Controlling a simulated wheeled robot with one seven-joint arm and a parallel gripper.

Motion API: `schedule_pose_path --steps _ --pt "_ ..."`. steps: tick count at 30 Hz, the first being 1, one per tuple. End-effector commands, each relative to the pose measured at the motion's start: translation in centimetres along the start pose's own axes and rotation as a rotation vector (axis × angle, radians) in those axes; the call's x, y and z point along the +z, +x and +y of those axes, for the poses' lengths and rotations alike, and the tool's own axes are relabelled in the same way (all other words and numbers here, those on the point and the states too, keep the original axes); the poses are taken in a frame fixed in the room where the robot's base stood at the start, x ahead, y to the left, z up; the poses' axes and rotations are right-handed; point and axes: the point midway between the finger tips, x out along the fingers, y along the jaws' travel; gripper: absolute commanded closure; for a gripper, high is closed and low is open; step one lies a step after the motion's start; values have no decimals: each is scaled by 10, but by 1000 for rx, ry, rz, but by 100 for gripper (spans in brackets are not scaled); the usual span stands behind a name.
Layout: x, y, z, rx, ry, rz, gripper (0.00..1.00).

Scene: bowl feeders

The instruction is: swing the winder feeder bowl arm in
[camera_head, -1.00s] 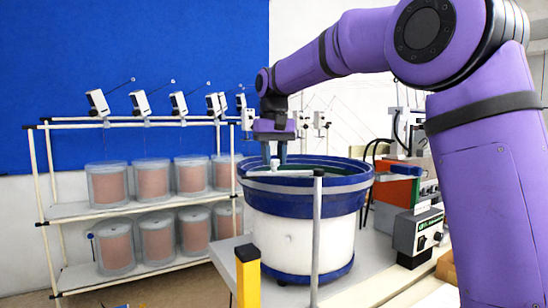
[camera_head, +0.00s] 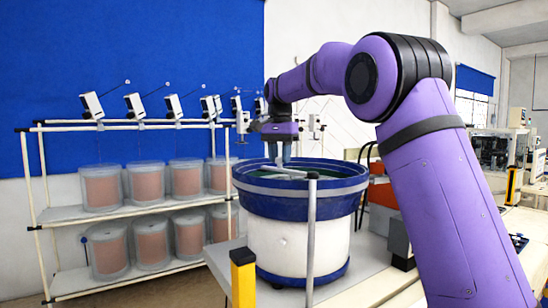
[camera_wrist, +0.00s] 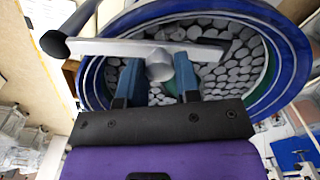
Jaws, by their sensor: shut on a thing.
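The blue-rimmed white feeder bowl (camera_head: 293,205) stands on a table in the head view. Its arm, a pale flat bar (camera_head: 285,171), reaches from the top of a grey upright post (camera_head: 311,230) over the bowl's near rim. In the wrist view the bar (camera_wrist: 110,47) runs from the post's dark top (camera_wrist: 55,44) across the bowl's opening. My gripper (camera_head: 281,158) points down over the bowl. In the wrist view my gripper (camera_wrist: 158,78) is shut on the round grey knob (camera_wrist: 159,65) on the bar, one blue finger on each side. Grey pieces (camera_wrist: 215,70) fill the bowl.
A yellow post (camera_head: 244,278) stands at the table's front, near the bowl. A rack (camera_head: 160,198) with several spools is to the left. An orange and grey unit (camera_head: 391,208) is right of the bowl, partly hidden by my arm. Machines (camera_head: 490,150) stand far right.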

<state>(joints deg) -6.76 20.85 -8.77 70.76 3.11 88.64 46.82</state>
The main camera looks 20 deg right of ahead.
Motion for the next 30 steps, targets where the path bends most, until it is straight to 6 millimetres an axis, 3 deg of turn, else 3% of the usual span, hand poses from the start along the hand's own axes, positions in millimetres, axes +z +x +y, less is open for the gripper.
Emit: schedule_pose_path --steps 15,30 --pt "-48 0 26 -2 481 2 100" --pt "-68 -1 51 -3 766 2 100"
